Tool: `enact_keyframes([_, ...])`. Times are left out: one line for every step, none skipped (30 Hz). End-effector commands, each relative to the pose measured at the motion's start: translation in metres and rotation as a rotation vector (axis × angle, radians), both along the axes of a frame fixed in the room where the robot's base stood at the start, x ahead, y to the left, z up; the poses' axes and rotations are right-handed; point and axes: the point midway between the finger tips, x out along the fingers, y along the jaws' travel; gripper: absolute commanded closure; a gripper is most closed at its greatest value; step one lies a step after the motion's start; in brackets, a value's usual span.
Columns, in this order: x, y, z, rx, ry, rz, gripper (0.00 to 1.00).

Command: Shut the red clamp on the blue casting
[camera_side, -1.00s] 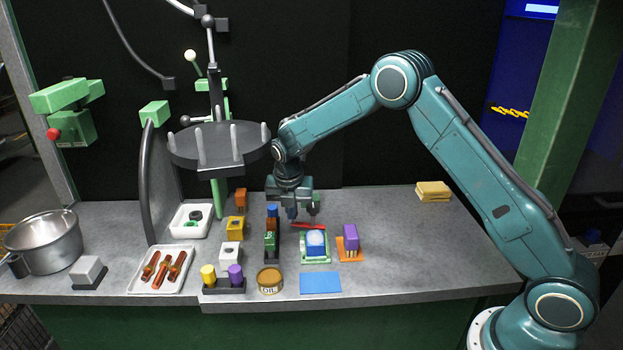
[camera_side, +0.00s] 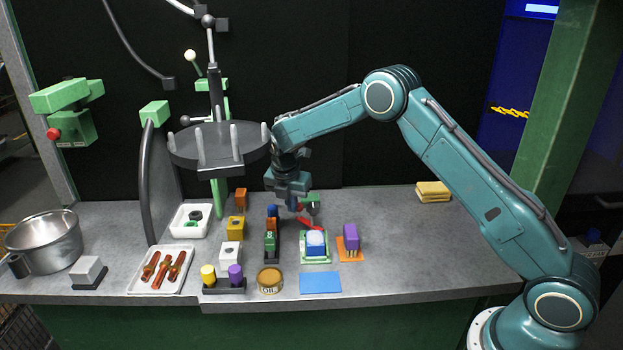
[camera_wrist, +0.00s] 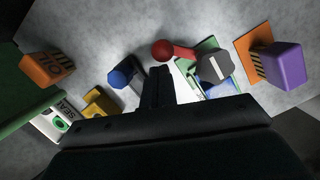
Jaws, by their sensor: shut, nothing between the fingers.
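The blue casting (camera_side: 316,239) sits in a white and green fixture (camera_side: 316,260) on the bench. The red clamp (camera_side: 309,222) has its red arm slanting just behind the casting in the side view. In the wrist view its round red knob (camera_wrist: 163,50) and red arm (camera_wrist: 184,53) lead toward a grey round part (camera_wrist: 213,67), which hides most of the casting. My gripper (camera_wrist: 158,73) is shut and empty, with its fingertips close beside the red knob. I cannot tell whether they touch it. In the side view my gripper (camera_side: 293,207) is low behind the fixture.
A purple block (camera_side: 351,237) on an orange base stands to the right of the fixture. A dark rack with blue, orange and green blocks (camera_side: 271,241) stands close on the left.

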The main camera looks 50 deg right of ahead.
Motion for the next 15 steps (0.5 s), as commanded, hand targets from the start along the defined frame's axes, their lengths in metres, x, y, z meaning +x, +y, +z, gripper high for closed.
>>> enact_keyframes([0.002,-0.003,-0.001,0.0,0.0,-0.048,1.0])
enact_keyframes([0.003,-0.005,-0.001,-0.001,0.0,-0.077,1.0])
enact_keyframes([0.003,-0.007,-0.001,0.0,0.001,-0.116,1.0])
enact_keyframes([0.004,-0.008,-0.001,0.0,0.001,-0.145,1.0])
enact_keyframes([0.004,-0.01,-0.001,0.0,0.0,-0.174,1.0])
enact_keyframes([0.005,-0.012,-0.001,0.0,0.001,-0.213,1.0])
enact_keyframes([0.006,-0.014,-0.001,0.0,0.0,-0.241,1.0])
enact_keyframes([0.006,-0.015,0.0,0.0,0.0,-0.269,1.0])
enact_keyframes([0.006,-0.017,-0.001,0.0,0.001,-0.307,1.0])
enact_keyframes([0.007,-0.019,-0.001,-0.001,0.0,-0.337,1.0])
enact_keyframes([0.007,-0.021,-0.001,0.0,0.001,-0.364,1.0])
enact_keyframes([0.007,-0.023,-0.001,0.0,0.001,-0.401,1.0])
enact_keyframes([0.007,-0.024,0.0,-0.001,0.0,-0.429,1.0])
enact_keyframes([0.007,-0.026,-0.001,0.0,0.001,-0.455,1.0])
enact_keyframes([0.007,-0.028,-0.001,0.0,0.001,-0.489,1.0])
